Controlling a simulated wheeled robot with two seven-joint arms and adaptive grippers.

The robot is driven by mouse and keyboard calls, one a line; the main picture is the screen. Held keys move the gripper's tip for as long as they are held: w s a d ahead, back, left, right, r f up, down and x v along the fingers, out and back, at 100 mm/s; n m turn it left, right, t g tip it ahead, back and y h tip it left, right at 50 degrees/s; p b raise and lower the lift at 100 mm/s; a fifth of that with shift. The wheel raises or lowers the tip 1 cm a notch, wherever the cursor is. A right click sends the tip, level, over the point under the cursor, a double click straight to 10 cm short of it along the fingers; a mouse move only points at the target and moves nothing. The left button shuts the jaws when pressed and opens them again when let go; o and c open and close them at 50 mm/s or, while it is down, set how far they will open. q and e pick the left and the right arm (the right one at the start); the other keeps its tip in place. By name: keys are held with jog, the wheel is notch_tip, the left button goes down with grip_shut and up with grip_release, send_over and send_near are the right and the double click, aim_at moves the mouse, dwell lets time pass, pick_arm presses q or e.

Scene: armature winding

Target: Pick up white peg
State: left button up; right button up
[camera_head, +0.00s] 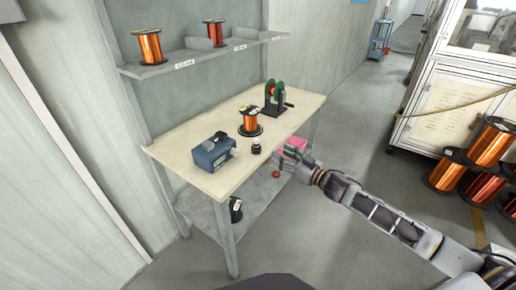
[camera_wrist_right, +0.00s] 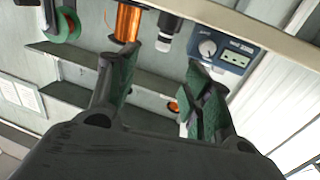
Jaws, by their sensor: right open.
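A small upright piece with a white top and a dark lower part (camera_head: 256,142), which looks like the white peg, stands near the table's front edge, in front of a copper spool. It also shows, upside down, in the right wrist view as a white-tipped dark piece (camera_wrist_right: 164,44). My right gripper (camera_head: 287,156) is just off the table's front edge, to the right of the peg and apart from it. In the right wrist view, my right gripper (camera_wrist_right: 164,66) has its green-padded fingers spread, with nothing between them. My left gripper is not in view.
The copper spool (camera_head: 250,122) stands close behind the peg. A blue meter box (camera_head: 212,152) is left of it, and a green winding stand (camera_head: 274,96) is behind right. The table (camera_head: 182,140) has a lower shelf. Several copper spools (camera_head: 478,160) are stacked on the floor at right.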

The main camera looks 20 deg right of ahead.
jog(key=shift+w, duration=0.15)
send_near(256, 145)
jog(key=shift+w+r, duration=0.6)
jog(key=shift+w, duration=0.6)
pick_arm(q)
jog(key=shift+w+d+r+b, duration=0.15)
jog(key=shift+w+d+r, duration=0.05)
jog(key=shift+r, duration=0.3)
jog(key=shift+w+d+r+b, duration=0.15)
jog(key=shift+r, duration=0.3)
pick_arm(e)
jog(key=x, duration=0.3)
jog(key=shift+w, duration=0.3)
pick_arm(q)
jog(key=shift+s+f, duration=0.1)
pick_arm(e)
jog(key=shift+w, duration=0.1)
